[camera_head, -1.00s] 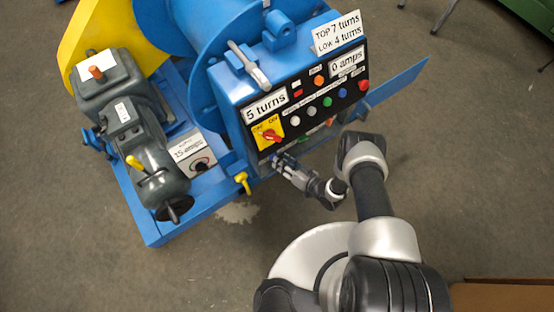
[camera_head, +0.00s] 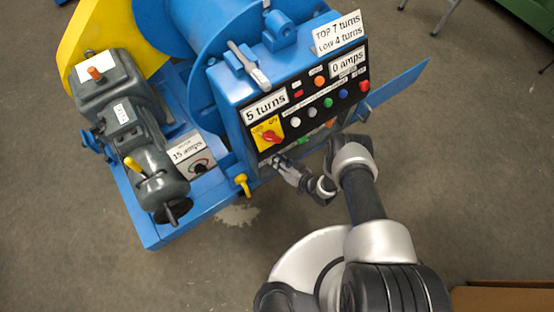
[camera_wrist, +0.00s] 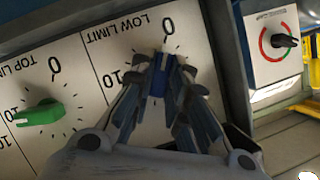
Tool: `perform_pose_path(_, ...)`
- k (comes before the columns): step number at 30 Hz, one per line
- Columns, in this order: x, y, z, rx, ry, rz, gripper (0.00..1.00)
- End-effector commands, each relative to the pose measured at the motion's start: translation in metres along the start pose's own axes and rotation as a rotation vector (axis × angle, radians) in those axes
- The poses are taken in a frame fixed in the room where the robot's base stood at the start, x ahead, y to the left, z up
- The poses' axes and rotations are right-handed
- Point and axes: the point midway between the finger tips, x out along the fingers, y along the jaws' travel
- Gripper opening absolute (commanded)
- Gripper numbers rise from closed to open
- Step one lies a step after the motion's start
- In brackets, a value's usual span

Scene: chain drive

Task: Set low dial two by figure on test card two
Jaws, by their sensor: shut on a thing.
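The low limit dial (camera_wrist: 118,62) is a white plate with a blue knob (camera_wrist: 157,82) in the wrist view. My gripper (camera_wrist: 160,75) is shut on that blue knob. The knob's pale pointer mark (camera_wrist: 165,60) points toward the top of the picture, near the "LOW LIMIT" lettering; fingers hide part of the scale. The top limit dial has a green knob (camera_wrist: 40,113) to the left. In the head view my gripper (camera_head: 279,162) is at the panel's lower edge. A card (camera_head: 338,35) on the machine reads "TOP 7 turns, LOW 4 turns".
The black panel carries a "5 turns" display (camera_head: 266,107), a "0 amps" display (camera_head: 348,66), coloured buttons and a red switch on a yellow plate (camera_head: 268,135). A "15 amps" gauge box (camera_head: 192,155) stands left. A yellow handle (camera_head: 242,182) juts out nearby.

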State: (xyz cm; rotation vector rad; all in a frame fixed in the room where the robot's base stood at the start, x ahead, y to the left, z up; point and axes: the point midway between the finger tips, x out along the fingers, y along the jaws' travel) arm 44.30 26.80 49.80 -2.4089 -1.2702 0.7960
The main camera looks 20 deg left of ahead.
Motion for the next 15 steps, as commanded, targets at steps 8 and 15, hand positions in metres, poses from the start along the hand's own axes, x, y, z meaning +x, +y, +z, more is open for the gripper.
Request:
perform_pose_path(8,-0.0001,0.0000,0.0003,0.000,0.000,0.000,0.00)
perform_pose_path(15,-0.0005,0.0016,0.0008,0.091,0.002,-0.037,0.00)
